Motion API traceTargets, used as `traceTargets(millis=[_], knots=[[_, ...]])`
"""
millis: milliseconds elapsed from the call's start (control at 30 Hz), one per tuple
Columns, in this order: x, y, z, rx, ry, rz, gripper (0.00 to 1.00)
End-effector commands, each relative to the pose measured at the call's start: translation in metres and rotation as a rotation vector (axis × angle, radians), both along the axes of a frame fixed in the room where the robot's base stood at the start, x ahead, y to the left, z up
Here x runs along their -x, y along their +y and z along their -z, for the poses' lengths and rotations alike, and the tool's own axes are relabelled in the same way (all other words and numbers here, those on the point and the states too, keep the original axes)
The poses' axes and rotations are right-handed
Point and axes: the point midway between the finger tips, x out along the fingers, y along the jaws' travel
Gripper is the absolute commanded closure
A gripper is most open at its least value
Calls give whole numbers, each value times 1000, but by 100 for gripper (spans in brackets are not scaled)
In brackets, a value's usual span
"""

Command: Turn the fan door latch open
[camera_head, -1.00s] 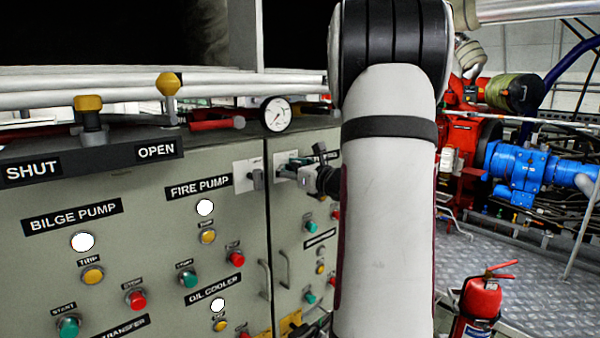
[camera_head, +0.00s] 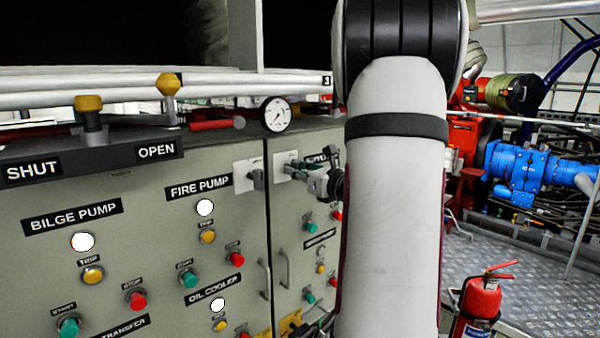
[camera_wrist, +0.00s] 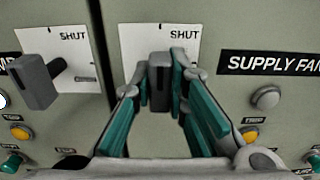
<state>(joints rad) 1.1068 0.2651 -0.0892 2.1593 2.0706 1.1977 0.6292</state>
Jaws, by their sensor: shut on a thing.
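The fan door latch (camera_wrist: 160,82) is a dark grey handle on a white plate marked SHUT, beside the SUPPLY FAN label (camera_wrist: 275,63). In the wrist view it stands upright between the teal-padded fingers of my gripper (camera_wrist: 160,88), which is shut on it. In the head view my gripper (camera_head: 312,178) is at the right cabinet door, just right of the white latch plate (camera_head: 283,164). My arm hides part of that door and its label.
A second grey latch (camera_wrist: 38,82) on its own SHUT plate is close to the left, and it also shows in the head view (camera_head: 257,177). Buttons and door handles (camera_head: 284,269) are below. A pressure gauge (camera_head: 276,114) and pipes run above. A fire extinguisher (camera_head: 478,305) stands at right.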

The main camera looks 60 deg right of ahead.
Motion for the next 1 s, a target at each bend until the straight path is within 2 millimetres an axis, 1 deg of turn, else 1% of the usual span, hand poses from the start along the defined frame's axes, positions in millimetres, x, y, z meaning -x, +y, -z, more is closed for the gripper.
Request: traceTargets(millis=[67,100,167,667,1000], knots=[[0,0,0,0,0,0,100],[0,0,0,0,0,0,84],[0,0,0,0,0,0,71],[-3,-1,0,0,0,0,71],[-25,-6,1,1,-1,-1,71]])
